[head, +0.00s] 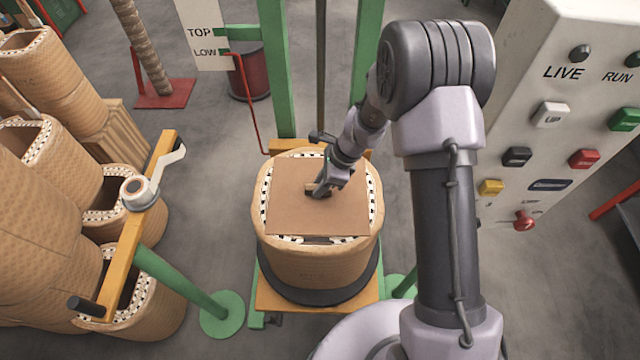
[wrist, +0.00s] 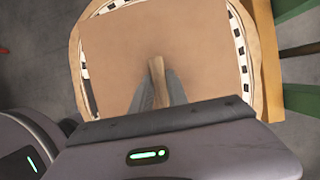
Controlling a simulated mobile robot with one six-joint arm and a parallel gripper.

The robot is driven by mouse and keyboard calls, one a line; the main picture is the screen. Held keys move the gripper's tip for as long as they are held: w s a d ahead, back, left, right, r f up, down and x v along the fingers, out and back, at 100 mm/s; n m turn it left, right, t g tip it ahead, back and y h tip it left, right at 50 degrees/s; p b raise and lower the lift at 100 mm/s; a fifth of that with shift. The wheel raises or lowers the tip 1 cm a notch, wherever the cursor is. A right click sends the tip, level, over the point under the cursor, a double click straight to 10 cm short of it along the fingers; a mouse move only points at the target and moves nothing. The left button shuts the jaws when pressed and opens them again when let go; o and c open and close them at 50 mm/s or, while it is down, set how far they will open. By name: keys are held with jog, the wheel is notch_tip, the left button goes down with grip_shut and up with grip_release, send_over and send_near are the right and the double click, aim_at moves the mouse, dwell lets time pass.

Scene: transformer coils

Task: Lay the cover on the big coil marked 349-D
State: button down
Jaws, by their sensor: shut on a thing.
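The cover, a flat brown square sheet (head: 300,212), lies over the top opening of the big coil (head: 318,264), or just above it; I cannot tell whether it touches. The coil is wrapped in tan paper and has a black-and-white patterned rim. Faint marking shows on its front, too small to read. My gripper (head: 320,190) is shut on a small handle at the middle of the cover. The wrist view shows the cover (wrist: 120,60), the handle (wrist: 157,72) between my fingertips (wrist: 157,90), and the coil's rim (wrist: 240,45) around the cover's edges.
The coil stands on a black disc (head: 350,290) on a yellow platform (head: 290,301) before a green frame (head: 276,70). Several tan coils (head: 40,230) crowd the left, near a yellow bar (head: 125,250) on a green stand. A button panel (head: 560,110) stands at right.

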jog(key=c, duration=1.2)
grip_release()
jog(key=p+v, duration=0.6)
jog(key=v, duration=1.1)
jog(key=shift+d+r, duration=0.15)
jog(key=s+d+r+n+t+h+b, duration=0.1)
jog(key=s+r+n+t, duration=0.1)
jog(key=s+r+n, duration=0.35)
jog(key=s+r+n+t+b, duration=0.1)
jog(key=s+r+n, duration=0.1)
jog(key=s+r, duration=0.6)
jog(key=s+d+r+n+t, duration=0.1)
jog(key=s+r+n, duration=0.1)
jog(key=s+n, duration=0.1)
jog(key=s+d+r+n+t+h+b, duration=0.1)
jog(key=s+r+n, duration=0.1)
jog(key=s, duration=0.4)
jog(key=shift+s+r+n+t, duration=0.2)
jog(key=shift+r+n+t, duration=0.1)
jog(key=shift+n, duration=0.45)
